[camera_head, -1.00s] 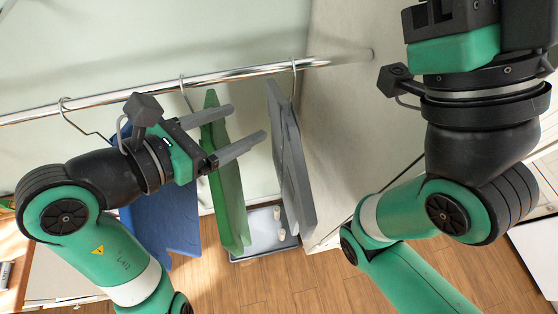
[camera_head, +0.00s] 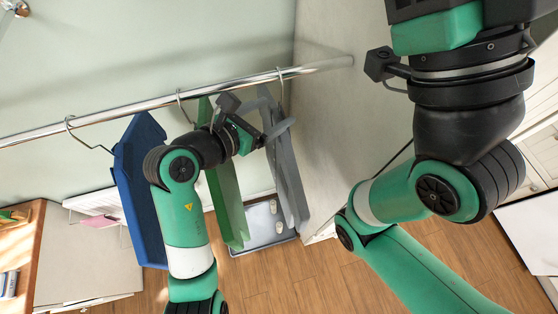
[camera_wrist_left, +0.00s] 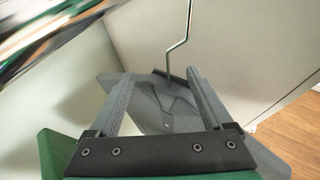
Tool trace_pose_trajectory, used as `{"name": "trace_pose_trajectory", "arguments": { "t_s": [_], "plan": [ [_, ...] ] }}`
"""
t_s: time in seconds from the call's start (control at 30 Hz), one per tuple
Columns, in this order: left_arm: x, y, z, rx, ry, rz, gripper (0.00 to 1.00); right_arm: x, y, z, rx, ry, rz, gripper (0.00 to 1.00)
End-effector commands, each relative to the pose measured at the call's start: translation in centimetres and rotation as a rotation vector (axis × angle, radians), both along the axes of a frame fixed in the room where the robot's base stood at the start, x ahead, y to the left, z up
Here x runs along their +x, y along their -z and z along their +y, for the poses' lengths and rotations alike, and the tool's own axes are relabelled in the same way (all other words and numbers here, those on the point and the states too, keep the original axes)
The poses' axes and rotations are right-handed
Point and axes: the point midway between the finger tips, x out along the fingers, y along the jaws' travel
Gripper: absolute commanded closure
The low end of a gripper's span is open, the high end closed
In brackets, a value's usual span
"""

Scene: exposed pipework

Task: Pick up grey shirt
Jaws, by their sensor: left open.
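The grey shirt (camera_head: 291,185) hangs from the rail at the right end of the row, by the wall panel. My left gripper (camera_head: 279,113) is at the upper part of the grey shirt, with its fingers pointing right. In the left wrist view the open fingers (camera_wrist_left: 159,75) lie on either side of the shirt's upper middle (camera_wrist_left: 165,105), below its metal hanger hook (camera_wrist_left: 181,38). Whether a finger touches the cloth I cannot tell. My right arm is at the right, and its fingers are out of frame.
A green shirt (camera_head: 228,200) hangs just left of the grey one, beneath my left wrist. A blue shirt (camera_head: 138,190) hangs further left. The metal rail (camera_head: 150,103) runs across above them. A grey tray (camera_head: 262,226) lies on the wooden floor below.

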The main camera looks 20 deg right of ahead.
Motion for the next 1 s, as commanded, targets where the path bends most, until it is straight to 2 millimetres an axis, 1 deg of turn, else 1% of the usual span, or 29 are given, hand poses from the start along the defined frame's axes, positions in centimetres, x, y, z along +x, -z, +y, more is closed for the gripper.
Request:
{"name": "trace_pose_trajectory", "arguments": {
  "t_s": [0.17,0.3,0.57,0.6,0.63,1.0],
  "plan": [
    [0.04,0.03,-0.01,0.0,-0.001,-0.002,0.16,0.01,0.08,0.01,0.0,0.0,0.001,0.5],
    [0.04,0.02,0.02,0.0,-0.001,-0.002,0.41,0.02,0.08,0.0,0.0,0.0,0.001,0.5],
    [0.03,0.11,0.04,0.001,-0.001,0.0,0.88,0.02,0.08,0.0,0.0,0.0,0.001,0.5],
    [0.02,0.14,0.05,0.002,-0.001,0.001,0.95,0.02,0.08,0.0,0.0,0.0,0.001,0.5],
    [0.02,0.16,0.06,0.002,-0.001,0.001,1.0,0.01,0.09,0.0,0.0,0.0,0.001,0.5],
    [0.06,0.38,0.16,0.005,-0.003,0.006,1.0,0.01,0.11,0.0,0.0,0.0,0.001,0.5]
  ]
}}
